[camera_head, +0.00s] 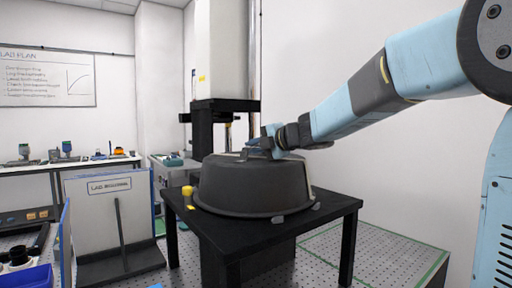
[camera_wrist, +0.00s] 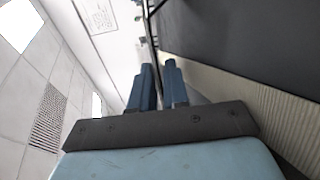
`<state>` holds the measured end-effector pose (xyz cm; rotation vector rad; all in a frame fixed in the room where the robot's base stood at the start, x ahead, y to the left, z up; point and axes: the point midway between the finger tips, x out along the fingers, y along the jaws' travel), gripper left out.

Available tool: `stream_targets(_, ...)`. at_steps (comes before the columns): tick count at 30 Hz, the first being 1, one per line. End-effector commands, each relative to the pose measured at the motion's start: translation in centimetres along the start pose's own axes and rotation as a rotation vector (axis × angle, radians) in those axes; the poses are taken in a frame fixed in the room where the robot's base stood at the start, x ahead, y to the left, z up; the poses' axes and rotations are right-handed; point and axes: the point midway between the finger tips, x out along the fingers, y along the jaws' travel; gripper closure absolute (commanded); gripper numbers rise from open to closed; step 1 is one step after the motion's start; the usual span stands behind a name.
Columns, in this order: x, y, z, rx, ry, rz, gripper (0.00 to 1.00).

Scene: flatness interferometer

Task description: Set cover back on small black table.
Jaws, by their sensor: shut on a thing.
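The cover (camera_head: 250,188) is a large, dark grey, round tub-like shell with a wide lower rim. In the head view it is over the small black table (camera_head: 335,203), its rim at the tabletop; I cannot tell whether a small gap is left beneath it. My gripper (camera_head: 262,147) is at the top of the cover, shut on it. The exact grip is small and partly hidden by the fingers. In the wrist view my two blue fingers (camera_wrist: 158,72) are close together, with a dark surface filling the upper right.
A yellow knob (camera_head: 187,190) sits at the table's left edge. A tall white and black column instrument (camera_head: 224,105) stands behind. A white "Lab" board (camera_head: 110,205) stands on the left, near a bench (camera_head: 75,164) with small devices. Perforated floor (camera_head: 375,255) is open on the right.

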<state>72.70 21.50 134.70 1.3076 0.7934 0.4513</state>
Motion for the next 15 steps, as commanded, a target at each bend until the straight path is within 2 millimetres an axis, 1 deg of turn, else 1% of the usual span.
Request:
stream_targets(6,0.05,-0.17,-0.01,-0.001,0.000,0.001,1.00)
stream_targets(7,0.05,-0.16,-0.01,-0.001,0.000,0.002,0.83)
stream_targets(15,0.05,-0.19,0.00,0.000,0.000,0.001,0.57)
